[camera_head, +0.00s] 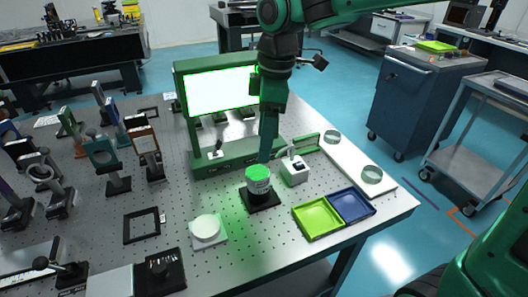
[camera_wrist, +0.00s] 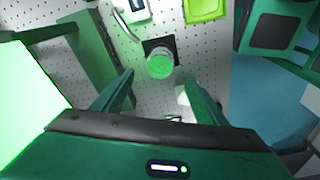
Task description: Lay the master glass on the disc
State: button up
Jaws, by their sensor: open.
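A short pale cylinder with a bright green round top (camera_head: 258,174) stands upright on a black square base (camera_head: 263,205). It also shows in the wrist view (camera_wrist: 159,64), ahead of the fingers. A white round disc (camera_head: 206,227) lies on a pale square plate, left of the cylinder. Two clear glass rounds, a far one (camera_head: 332,136) and a near one (camera_head: 372,174), rest on a long white board. I cannot tell for sure which round is the master glass. My gripper (camera_head: 264,158) points down just above the green top, open and empty; both fingers show in the wrist view (camera_wrist: 158,92).
A green frame with a glowing panel (camera_head: 220,91) stands behind the cylinder. A white block with a curved tube (camera_head: 294,171) is close at its right. A yellow-green tray (camera_head: 318,218) and a blue tray (camera_head: 351,205) lie in front. Several optics mounts crowd the left.

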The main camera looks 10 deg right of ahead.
jog(key=shift+d+r, duration=0.15)
jog(key=shift+r, duration=1.1)
jog(key=s+d+f+m, duration=0.25)
jog(key=d+m, duration=0.25)
jog(key=d, duration=0.4)
jog(key=s+d+f+m+h, duration=0.1)
jog(key=s+d+m, duration=0.4)
jog(key=d, duration=0.4)
jog(key=s+d+f+m, duration=0.25)
jog(key=d+m, duration=0.35)
jog(key=d, duration=0.3)
jog(key=s+d+f+m, duration=0.4)
jog(key=s+d+m, duration=0.3)
jog(key=s, duration=0.3)
jog(key=shift+s+f, duration=0.15)
jog(key=shift+s, duration=0.25)
jog(key=shift+d, duration=0.1)
